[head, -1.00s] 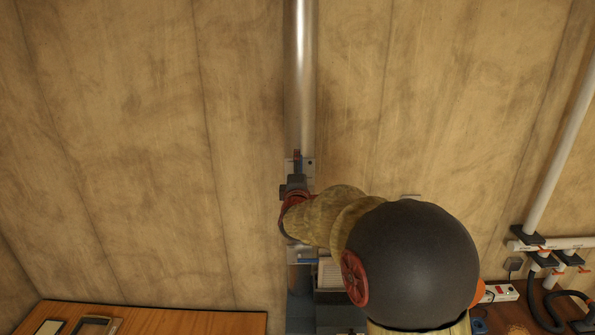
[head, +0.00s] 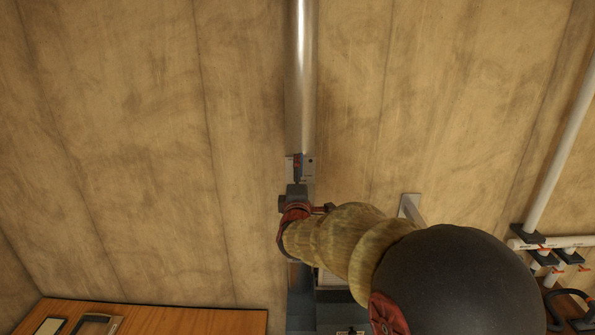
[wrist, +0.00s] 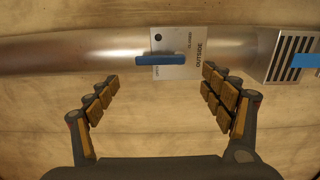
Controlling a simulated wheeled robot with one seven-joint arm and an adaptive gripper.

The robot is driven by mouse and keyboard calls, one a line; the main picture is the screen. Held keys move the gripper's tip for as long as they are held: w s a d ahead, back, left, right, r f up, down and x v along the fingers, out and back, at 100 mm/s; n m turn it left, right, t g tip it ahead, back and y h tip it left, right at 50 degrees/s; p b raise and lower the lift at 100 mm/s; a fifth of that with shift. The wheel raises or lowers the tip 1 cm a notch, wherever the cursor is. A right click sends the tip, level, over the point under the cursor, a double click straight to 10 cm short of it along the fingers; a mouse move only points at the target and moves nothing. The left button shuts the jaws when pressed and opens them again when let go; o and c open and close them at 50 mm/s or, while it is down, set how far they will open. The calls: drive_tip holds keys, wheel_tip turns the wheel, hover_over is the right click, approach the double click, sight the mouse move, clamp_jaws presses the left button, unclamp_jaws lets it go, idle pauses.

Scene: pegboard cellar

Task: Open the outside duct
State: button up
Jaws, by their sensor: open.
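The outside duct (head: 301,80) is a shiny metal pipe running up the wooden wall; in the wrist view it (wrist: 70,53) lies sideways. A pale plate (wrist: 192,50) marked "OUTSIDE" sits on it, with other lettering too small to read. A blue handle (wrist: 160,60) lies across the plate, in line with the pipe. My gripper (wrist: 160,76) is open and empty, its padded fingers on either side just below the handle in the wrist view. I see no contact with the handle. In the head view my wrist hides part of the duct below the plate (head: 309,168).
A slatted vent (wrist: 288,52) with a blue piece joins the duct at the right of the wrist view. A wooden tabletop (head: 190,320) lies at lower left of the head view. White pipes (head: 560,150) with dark fittings stand at right. The wall left of the duct is clear.

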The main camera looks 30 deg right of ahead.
drive_tip(key=v, duration=0.5)
drive_tip(key=shift+s+a, duration=0.2)
drive_tip(key=shift+s, duration=0.1)
